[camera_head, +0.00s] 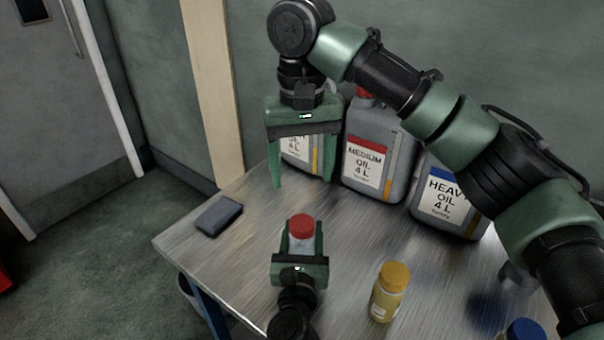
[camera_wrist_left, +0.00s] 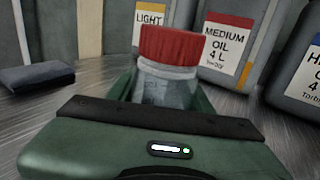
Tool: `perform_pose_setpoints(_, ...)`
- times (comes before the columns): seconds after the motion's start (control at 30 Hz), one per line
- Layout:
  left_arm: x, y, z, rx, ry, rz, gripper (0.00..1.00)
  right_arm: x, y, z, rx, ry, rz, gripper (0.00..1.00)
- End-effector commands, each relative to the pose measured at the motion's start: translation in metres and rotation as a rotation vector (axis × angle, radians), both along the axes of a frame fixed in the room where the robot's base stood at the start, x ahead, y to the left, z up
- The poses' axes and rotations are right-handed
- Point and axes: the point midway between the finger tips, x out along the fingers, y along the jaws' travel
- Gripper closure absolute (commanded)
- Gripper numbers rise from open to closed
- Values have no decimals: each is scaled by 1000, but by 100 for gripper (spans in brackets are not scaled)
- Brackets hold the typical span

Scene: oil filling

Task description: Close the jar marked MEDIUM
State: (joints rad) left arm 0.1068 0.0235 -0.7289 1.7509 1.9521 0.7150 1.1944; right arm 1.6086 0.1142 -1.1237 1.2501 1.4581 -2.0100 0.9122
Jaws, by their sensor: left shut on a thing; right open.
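A clear jar with a red lid (camera_head: 301,227) stands between the fingers of my left gripper (camera_head: 302,240), which is shut on it. In the left wrist view the red lid (camera_wrist_left: 171,46) sits on the jar's mouth, above the clear glass (camera_wrist_left: 165,85); whether it is screwed tight cannot be told. The jar's label is hidden, but the lid's red matches the red band on the MEDIUM oil canister (camera_head: 372,160). My right gripper (camera_head: 302,182) is open and empty, fingers pointing down, above and behind the jar.
LIGHT (camera_head: 305,155) and HEAVY (camera_head: 448,200) canisters flank the MEDIUM one along the wall. A yellow-lidded jar (camera_head: 388,292) stands right of my left gripper. A blue lid (camera_head: 524,330) shows bottom right. A dark block (camera_head: 219,215) lies near the table's left edge.

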Motion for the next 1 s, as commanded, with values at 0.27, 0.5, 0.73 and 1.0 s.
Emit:
perform_pose_setpoints(0.27, 0, 0, 0, 0, 0, 0, 24, 0, 0, 0, 0, 0, 0, 30)
perform_pose_setpoints(0.5, -1, 0, 0, 0, 0, 0, 24, 0, 0, -1, 0, 0, 0, 30)
perform_pose_setpoints(0.73, -31, 2, -2, -2, 4, -1, 24, 0, 0, -3, 0, 0, 0, 30)
perform_pose_setpoints(1.0, -71, 5, -2, 0, 2, 0, 24, 0, 0, -7, 0, 0, 0, 30)
